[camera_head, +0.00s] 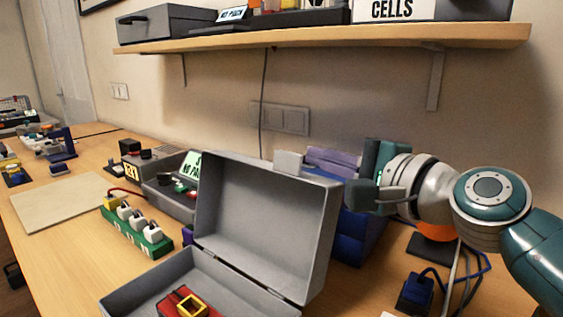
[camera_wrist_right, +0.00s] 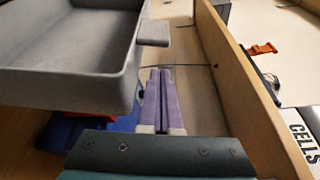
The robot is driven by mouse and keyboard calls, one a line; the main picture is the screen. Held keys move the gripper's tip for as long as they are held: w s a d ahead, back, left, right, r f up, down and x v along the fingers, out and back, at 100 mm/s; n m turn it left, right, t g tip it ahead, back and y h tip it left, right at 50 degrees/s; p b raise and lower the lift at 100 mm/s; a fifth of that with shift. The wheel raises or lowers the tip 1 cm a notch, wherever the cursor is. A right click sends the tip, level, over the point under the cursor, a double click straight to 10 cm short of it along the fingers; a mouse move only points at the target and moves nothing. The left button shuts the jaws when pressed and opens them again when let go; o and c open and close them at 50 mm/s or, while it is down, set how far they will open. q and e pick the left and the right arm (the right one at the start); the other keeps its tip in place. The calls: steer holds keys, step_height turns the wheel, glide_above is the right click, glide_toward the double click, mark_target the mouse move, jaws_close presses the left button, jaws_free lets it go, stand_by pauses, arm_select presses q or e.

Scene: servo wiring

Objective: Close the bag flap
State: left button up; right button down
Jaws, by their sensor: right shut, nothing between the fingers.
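A grey case (camera_head: 160,285) stands open at the front of the bench. Its lid (camera_head: 262,220), the only flap-like part I see, stands up on its hinge with a small tab (camera_head: 288,163) on its top edge. The lid also fills the upper left of the right wrist view (camera_wrist_right: 65,55). My right gripper (camera_head: 312,156) has its purple fingers shut and empty, just behind the lid's top right edge. In the right wrist view the fingers (camera_wrist_right: 160,75) lie beside the lid; contact is unclear. My left gripper is out of view.
A red thing with a yellow square (camera_head: 190,305) lies in the case. A blue bin (camera_head: 352,238) stands behind the lid, below my right gripper. A shelf (camera_head: 330,38) hangs above. A green connector block (camera_head: 137,232) and a bare board (camera_head: 62,202) are left.

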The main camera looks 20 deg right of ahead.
mark_target(306, 179)
steer(key=shift+s+a+r+p, duration=0.25)
steer(key=shift+s+a+p, duration=0.15)
steer(key=shift+s+a, duration=0.25)
steer(key=shift+s+a+r+p, duration=0.25)
steer(key=shift+s+a+p, duration=0.1)
steer(key=shift+s+a, duration=0.25)
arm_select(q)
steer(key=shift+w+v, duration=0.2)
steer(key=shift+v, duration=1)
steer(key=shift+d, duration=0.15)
arm_select(e)
steer(key=shift+a, duration=0.15)
